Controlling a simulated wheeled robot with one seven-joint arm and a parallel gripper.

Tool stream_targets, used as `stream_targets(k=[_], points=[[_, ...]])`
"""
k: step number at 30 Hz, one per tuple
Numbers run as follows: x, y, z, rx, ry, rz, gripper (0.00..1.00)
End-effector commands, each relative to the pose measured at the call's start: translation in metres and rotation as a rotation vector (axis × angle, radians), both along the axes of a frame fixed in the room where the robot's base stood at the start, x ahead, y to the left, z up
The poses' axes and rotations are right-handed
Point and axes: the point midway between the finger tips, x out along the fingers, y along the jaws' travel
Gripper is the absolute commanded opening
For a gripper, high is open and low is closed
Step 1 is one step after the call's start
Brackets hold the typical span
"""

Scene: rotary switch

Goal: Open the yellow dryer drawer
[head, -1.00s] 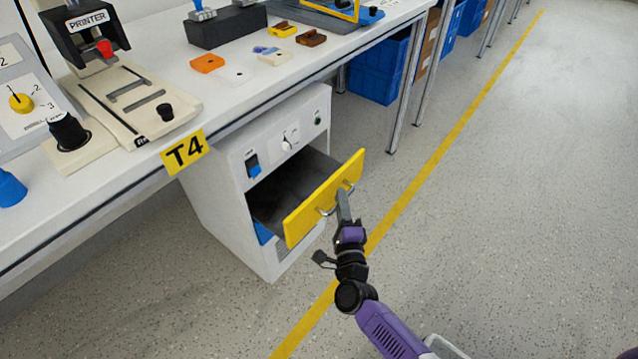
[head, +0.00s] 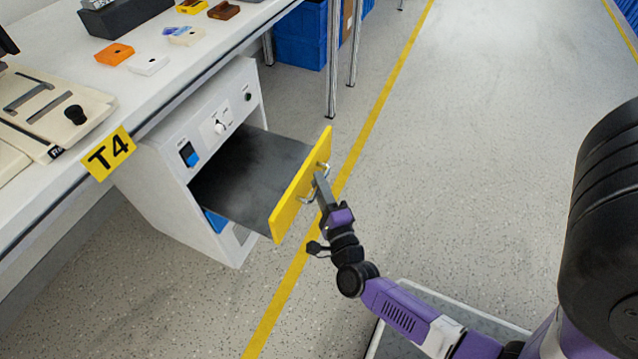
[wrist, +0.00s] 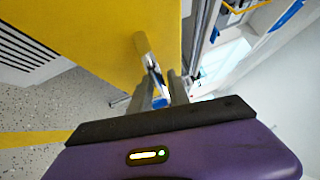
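The yellow-fronted dryer drawer (head: 304,183) is pulled well out of the white dryer cabinet (head: 165,160), with its dark tray bare. Its metal bar handle (head: 306,197) is on the front's outer face. My gripper (head: 321,187) is at the middle of that handle, shut on it. In the wrist view, the yellow front (wrist: 115,45) fills the upper left, and the handle (wrist: 150,65) runs down to my gripper's fingers (wrist: 172,88). The fingers partly hide the handle there.
The white workbench (head: 185,75) above carries a beige device (head: 50,115), small orange, white and brown blocks, and a T4 label (head: 109,153). Blue bins (head: 300,40) stand behind.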

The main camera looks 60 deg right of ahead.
Motion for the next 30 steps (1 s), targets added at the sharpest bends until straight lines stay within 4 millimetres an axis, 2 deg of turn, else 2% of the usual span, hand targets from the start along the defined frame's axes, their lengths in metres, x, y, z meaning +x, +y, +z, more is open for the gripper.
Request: stream_targets(k=[13,24,30], points=[[-0.004,0.003,0.0,0.0,0.0,-0.001,0.34],[-0.044,0.041,-0.008,0.0,0.001,-0.001,0.34],[-0.055,0.052,-0.01,0.0,0.0,-0.001,0.34]])
